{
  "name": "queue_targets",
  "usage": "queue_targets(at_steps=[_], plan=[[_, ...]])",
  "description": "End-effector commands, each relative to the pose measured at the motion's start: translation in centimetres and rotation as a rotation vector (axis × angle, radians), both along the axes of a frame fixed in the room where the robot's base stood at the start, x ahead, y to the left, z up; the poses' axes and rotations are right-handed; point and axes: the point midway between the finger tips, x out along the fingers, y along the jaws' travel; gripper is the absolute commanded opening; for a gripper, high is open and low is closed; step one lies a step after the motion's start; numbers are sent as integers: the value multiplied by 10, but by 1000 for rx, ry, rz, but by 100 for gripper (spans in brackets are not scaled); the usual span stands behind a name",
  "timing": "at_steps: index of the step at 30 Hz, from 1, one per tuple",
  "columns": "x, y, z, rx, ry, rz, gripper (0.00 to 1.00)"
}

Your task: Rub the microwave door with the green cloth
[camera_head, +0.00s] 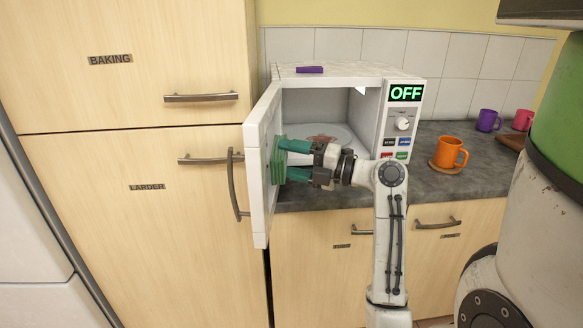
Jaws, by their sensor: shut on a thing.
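The microwave (403,95) stands on the counter with its door (262,215) swung open toward the left. The green cloth (278,160) is at the inner face of the door and appears to touch it. My gripper (284,160) reaches in from the right with its green fingers pointing left at the door. It is shut on the green cloth, which is partly hidden by the fingers. Inside the microwave, a plate (335,136) shows with a reddish mark on it. The display on the microwave reads OFF.
An orange mug (450,152) stands on a coaster to the right, with a purple mug (487,120) and a pink mug (523,120) behind. A purple item (310,70) lies on the microwave. Tall cupboards (150,230) stand left of the open door.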

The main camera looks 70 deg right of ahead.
Motion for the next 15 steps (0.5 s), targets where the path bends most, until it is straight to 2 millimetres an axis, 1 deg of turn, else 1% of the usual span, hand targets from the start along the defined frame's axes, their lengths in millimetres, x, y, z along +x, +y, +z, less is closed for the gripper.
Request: queue_targets(at_steps=[1,9,15], plan=[[3,-3,-4,-2,-1,6,44],[7,-23,-3,-1,-1,7,44],[8,-28,-1,0,0,7,44]])
